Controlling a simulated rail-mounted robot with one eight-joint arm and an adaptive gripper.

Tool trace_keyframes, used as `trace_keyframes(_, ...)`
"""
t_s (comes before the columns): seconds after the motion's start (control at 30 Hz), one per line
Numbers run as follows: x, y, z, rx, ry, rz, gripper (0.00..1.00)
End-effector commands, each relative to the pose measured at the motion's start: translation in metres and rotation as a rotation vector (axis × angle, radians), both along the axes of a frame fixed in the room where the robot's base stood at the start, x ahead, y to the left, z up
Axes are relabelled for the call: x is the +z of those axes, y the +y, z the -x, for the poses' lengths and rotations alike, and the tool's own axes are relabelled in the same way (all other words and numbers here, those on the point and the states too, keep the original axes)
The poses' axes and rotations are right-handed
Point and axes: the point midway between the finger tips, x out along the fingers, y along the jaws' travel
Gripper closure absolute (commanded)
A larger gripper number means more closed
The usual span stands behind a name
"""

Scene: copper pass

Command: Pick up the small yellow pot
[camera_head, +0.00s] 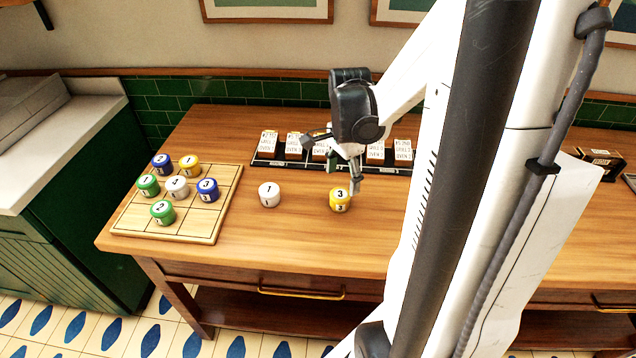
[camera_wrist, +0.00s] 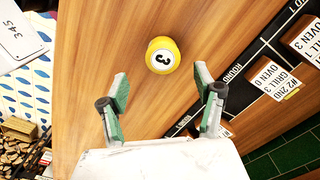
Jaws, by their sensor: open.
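A small yellow pot (camera_head: 340,204) marked 3 stands upright on the wooden counter, right of a white pot. In the wrist view the yellow pot (camera_wrist: 163,56) lies ahead of the fingertips, about centred between them, with bare wood in between. My gripper (camera_head: 338,166) is open and empty, above and behind the pot in the head view. Its two green-padded fingers (camera_wrist: 162,84) show spread apart in the wrist view. Another yellow pot (camera_head: 189,165) marked 1 sits on the gridded board at the left.
The gridded board (camera_head: 215,228) also holds blue, green and white pots. A white pot (camera_head: 269,194) marked 1 stands alone on the counter (camera_head: 285,240). A black rack (camera_head: 268,160) of white ticket cards runs along the back, behind my gripper. Bare wood surrounds the yellow pot marked 3.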

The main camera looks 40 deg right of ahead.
Motion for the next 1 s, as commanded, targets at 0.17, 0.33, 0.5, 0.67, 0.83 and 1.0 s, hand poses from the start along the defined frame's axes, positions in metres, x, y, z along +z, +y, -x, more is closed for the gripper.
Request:
trace_keyframes(0.17,-0.024,0.000,-0.001,0.001,0.000,0.000,0.35)
trace_keyframes(0.33,-0.032,0.000,0.000,0.001,0.000,0.000,0.35)
trace_keyframes(0.5,-0.042,0.001,-0.002,0.002,0.000,0.000,0.35)
trace_keyframes(0.67,-0.061,0.001,-0.005,0.002,0.000,0.000,0.35)
trace_keyframes(0.83,-0.078,0.001,-0.005,0.002,-0.001,0.000,0.35)
trace_keyframes(1.0,-0.083,0.001,-0.005,0.002,-0.001,0.000,0.35)
